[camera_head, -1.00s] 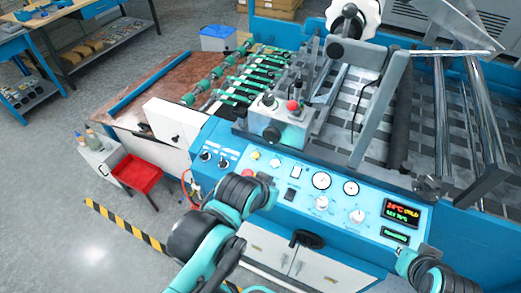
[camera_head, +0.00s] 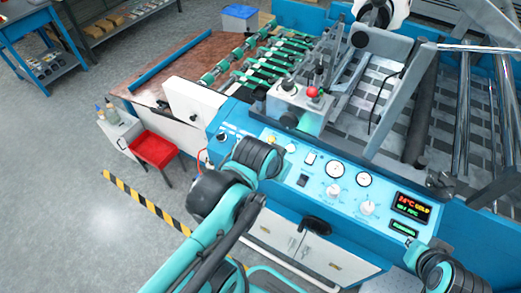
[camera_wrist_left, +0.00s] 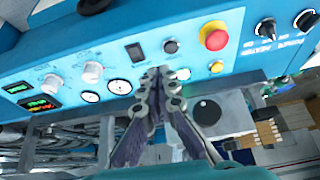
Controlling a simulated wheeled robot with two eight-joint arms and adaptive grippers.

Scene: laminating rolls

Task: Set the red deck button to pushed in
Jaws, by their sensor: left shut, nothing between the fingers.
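The red deck button (camera_head: 312,92) is a small round knob on top of a grey box (camera_head: 296,108) on the machine's deck, in the head view. I cannot tell how far it is pressed. A different red button with a yellow collar (camera_wrist_left: 213,36) is on the blue front panel in the left wrist view; my left arm hides it in the head view. My left gripper (camera_wrist_left: 164,74) is shut and empty in the left wrist view, over the panel's edge. Its fingertips do not show in the head view. My right wrist is at the lower right; its gripper is out of view.
The blue panel (camera_head: 325,205) carries gauges, knobs, switches and a lit display (camera_head: 411,209). Green rollers (camera_head: 270,62) and metal bars lie around the grey box. A black lever stands just behind the red deck button. A red stool (camera_head: 155,149) stands left on open floor.

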